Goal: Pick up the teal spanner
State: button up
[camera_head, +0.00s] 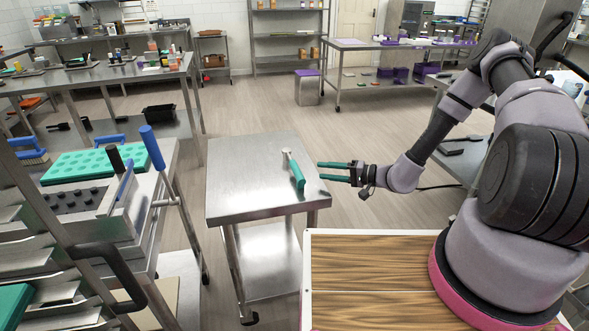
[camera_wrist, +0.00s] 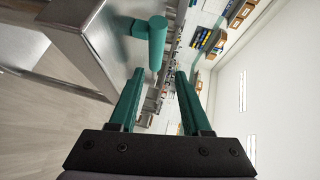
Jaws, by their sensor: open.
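The teal spanner (camera_head: 298,175) is on the steel trolley top, near its right side. Its teal handle points toward the near edge, and its metal end points away. My gripper (camera_head: 321,171) is to the right of the handle, with its two teal fingers spread and pointing left at it. A gap shows between fingertips and handle. In the wrist view, the spanner's teal handle (camera_wrist: 156,45) appears just ahead of the open fingers (camera_wrist: 159,75), near the middle of the gap. Nothing is between the fingers. The metal end cannot be made out there.
The steel trolley (camera_head: 245,170) is otherwise bare on top. A rack of trays and a bench with a teal mould (camera_head: 82,165) stand at left. A wooden-topped surface (camera_head: 365,275) lies in front. Open floor stretches behind the trolley.

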aim_at(296, 169)
jog(key=shift+a+f, duration=0.15)
jog(key=shift+f, duration=0.35)
jog(key=shift+w+a+f, duration=0.1)
jog(key=shift+a+f, duration=0.05)
jog(key=shift+a, duration=0.05)
jog(key=x, duration=1)
jog(key=shift+w+a, duration=0.1)
jog(key=shift+w, duration=0.15)
grip_shut()
jog(key=shift+r, duration=0.2)
